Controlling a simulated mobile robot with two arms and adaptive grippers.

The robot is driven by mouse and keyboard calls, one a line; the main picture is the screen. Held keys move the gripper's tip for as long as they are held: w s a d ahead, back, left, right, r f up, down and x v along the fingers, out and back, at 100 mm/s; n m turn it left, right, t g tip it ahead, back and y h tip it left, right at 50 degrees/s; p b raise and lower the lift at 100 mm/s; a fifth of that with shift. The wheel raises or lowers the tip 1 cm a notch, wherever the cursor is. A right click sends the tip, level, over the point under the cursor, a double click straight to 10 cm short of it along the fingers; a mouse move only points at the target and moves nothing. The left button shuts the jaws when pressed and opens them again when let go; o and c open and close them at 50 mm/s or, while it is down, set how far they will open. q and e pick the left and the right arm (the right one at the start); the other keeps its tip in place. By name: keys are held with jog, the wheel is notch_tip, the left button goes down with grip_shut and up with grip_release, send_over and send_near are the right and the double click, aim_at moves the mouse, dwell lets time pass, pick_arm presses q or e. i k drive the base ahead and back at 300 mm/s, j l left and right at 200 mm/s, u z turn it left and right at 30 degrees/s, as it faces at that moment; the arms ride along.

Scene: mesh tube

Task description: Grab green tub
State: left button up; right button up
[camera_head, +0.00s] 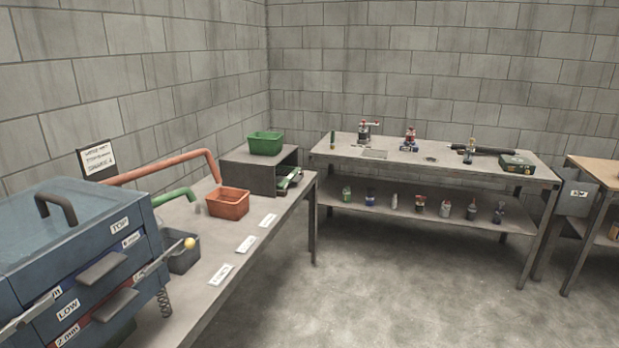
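The green tub (265,144) sits upright on top of a grey open-fronted box (233,172) at the far end of the left bench. Its top is open; what is inside cannot be made out. Neither of my grippers shows in the head view.
The left bench (215,293) also holds an orange tub (228,203), a dark grey tub (184,256), bent orange and green pipes and a blue drawer cabinet (88,222). A back workbench (405,160) holds several small items. The floor (385,285) between is clear.

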aim_at(270, 144)
jog(key=i, duration=1.7)
